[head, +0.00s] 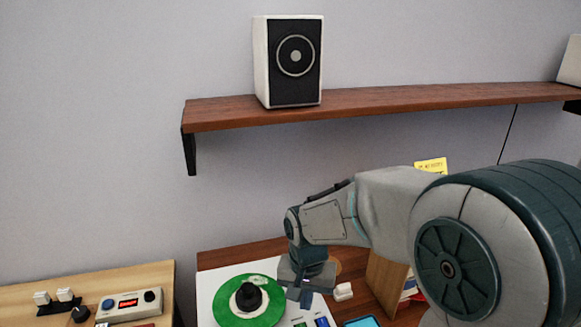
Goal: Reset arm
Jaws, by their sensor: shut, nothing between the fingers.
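My arm comes in from the right and bends down over the table in the head view. My gripper (303,295) is at its end, pointing down, small and partly hidden by the wrist. It is shut and empty. It is just right of a round green disc (229,309) with a black knob (248,296) on a white panel. I cannot tell whether the fingers touch the panel.
A white speaker with a black front (295,57) stands on a brown wall shelf (400,98). A wooden bench (60,291) at left holds a small control box (130,306). A small white object (343,291) lies right of my gripper. The wall between is bare.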

